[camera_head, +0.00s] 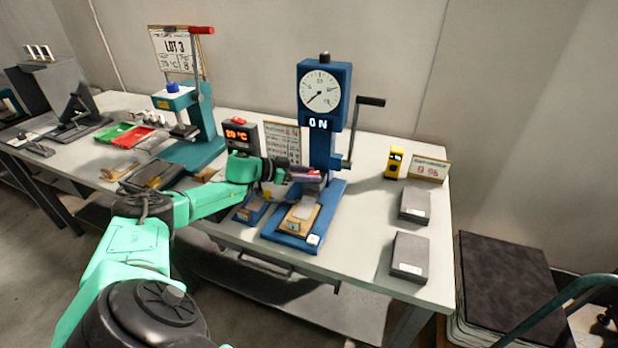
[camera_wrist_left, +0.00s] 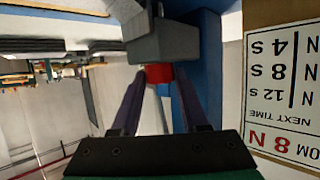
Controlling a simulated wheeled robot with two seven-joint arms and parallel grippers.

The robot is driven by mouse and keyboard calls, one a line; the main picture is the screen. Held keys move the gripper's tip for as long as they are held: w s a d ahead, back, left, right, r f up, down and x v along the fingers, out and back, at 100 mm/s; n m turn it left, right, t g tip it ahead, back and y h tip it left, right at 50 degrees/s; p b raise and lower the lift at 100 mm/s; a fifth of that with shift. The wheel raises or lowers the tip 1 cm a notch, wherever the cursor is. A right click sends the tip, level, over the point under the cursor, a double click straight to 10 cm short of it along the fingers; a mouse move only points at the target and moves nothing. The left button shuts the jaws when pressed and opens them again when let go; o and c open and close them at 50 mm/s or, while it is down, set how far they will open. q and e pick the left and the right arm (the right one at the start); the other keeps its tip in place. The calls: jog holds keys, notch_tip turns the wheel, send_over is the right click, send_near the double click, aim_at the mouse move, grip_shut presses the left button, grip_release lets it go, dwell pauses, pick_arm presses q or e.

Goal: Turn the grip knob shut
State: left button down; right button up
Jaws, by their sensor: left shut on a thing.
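My left gripper (camera_head: 303,176) reaches in from the left to the lower front of the blue press (camera_head: 325,125), just above its base. In the left wrist view its two dark purple fingers (camera_wrist_left: 158,82) close on a small red knob (camera_wrist_left: 159,72), which sits against a grey block (camera_wrist_left: 165,43). I take this red part as the grip knob. In the head view the fingers and wrist mostly hide it, and its turn angle cannot be read. The press has a round dial and a display reading "ON". My right gripper is not in view.
A crank handle (camera_head: 369,101) sticks out on the press's right. A printed card (camera_head: 283,143) stands behind my gripper and a temperature box (camera_head: 240,137) to its left. A teal press (camera_head: 197,150) stands farther left. Grey blocks (camera_head: 410,257) and a yellow device (camera_head: 394,163) lie right.

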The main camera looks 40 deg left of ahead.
pick_arm(q)
jog(key=shift+c, duration=2)
grip_release()
jog(key=shift+s+a, duration=0.2)
jog(key=shift+s, duration=0.1)
jog(key=v, duration=1.3)
jog(key=shift+s+a+r+p, duration=0.15)
jog(key=shift+s+a+p, duration=0.05)
jog(key=shift+s+p, duration=0.2)
